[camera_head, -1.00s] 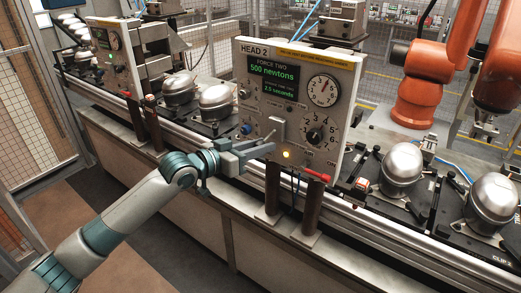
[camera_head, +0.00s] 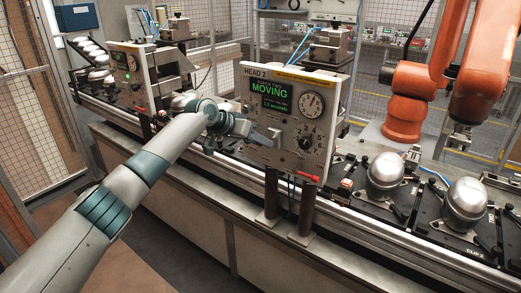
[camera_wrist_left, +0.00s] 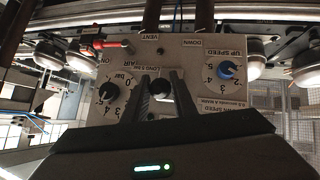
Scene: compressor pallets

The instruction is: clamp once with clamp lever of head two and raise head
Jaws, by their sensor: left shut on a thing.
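The grey head two panel (camera_head: 291,117) stands above the conveyor in the head view, its green screen (camera_head: 277,96) reading "MOVING". My left gripper (camera_head: 262,138) reaches its lower left face from the left. The grey clamp lever (camera_head: 275,135) is at the fingertips. In the left wrist view the panel (camera_wrist_left: 205,62) appears upside down, and the two dark fingers (camera_wrist_left: 160,88) close around the lever's dark end (camera_wrist_left: 159,86). The gripper's body hides part of the lever. My right gripper is not in view.
Silver compressors (camera_head: 386,171) sit on black pallets along the conveyor, right of the panel. Two dark posts (camera_head: 271,193) stand below the panel. An orange robot arm (camera_head: 405,100) is behind at right. Another head panel (camera_head: 125,72) stands at left.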

